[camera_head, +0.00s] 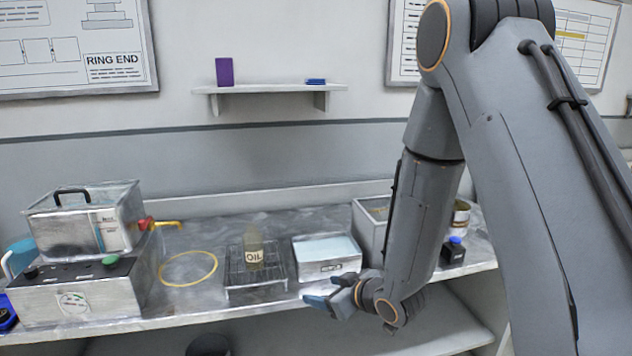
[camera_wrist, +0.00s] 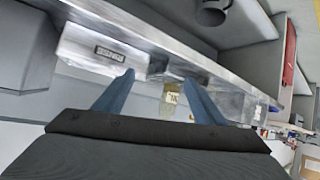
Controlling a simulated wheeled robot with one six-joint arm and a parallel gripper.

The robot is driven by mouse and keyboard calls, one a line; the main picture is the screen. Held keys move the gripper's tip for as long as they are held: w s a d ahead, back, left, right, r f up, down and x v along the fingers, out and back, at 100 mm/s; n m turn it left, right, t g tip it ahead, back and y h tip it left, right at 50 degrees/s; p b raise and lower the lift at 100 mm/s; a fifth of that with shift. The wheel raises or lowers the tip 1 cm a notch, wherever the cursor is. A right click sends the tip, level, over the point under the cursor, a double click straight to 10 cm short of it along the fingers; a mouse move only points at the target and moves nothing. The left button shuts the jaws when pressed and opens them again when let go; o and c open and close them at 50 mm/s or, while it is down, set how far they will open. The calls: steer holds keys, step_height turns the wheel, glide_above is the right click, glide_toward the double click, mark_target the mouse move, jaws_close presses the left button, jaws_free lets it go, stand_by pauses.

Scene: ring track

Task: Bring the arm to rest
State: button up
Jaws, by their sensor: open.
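My arm fills the right side of the head view, bent at the elbow with the forearm hanging down.
The metal counter (camera_head: 290,222) carries a wire rack (camera_head: 240,287) with an oil bottle (camera_head: 253,250), a yellow ring outline (camera_head: 188,269) and a metal machine (camera_head: 90,290) at left. A wall shelf (camera_head: 270,88) is above. A lower shelf (camera_head: 400,335) lies below.

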steer(key=s+d+r+m+g+h, duration=0.25)
steer(key=s+d+m+h, duration=0.35)
steer(key=d, duration=0.7)
steer(key=s+d+r+m+g, duration=0.1)
steer(key=s+d+r+g, duration=0.1)
steer(key=s, duration=0.7)
steer(key=s+d+r+m+g+h, duration=0.1)
steer(key=s+g, duration=0.3)
steer(key=s, duration=0.5)
steer(key=shift+d+r+m+g, duration=0.35)
steer(key=shift+d+r+m, duration=0.1)
steer(key=shift+r, duration=0.2)
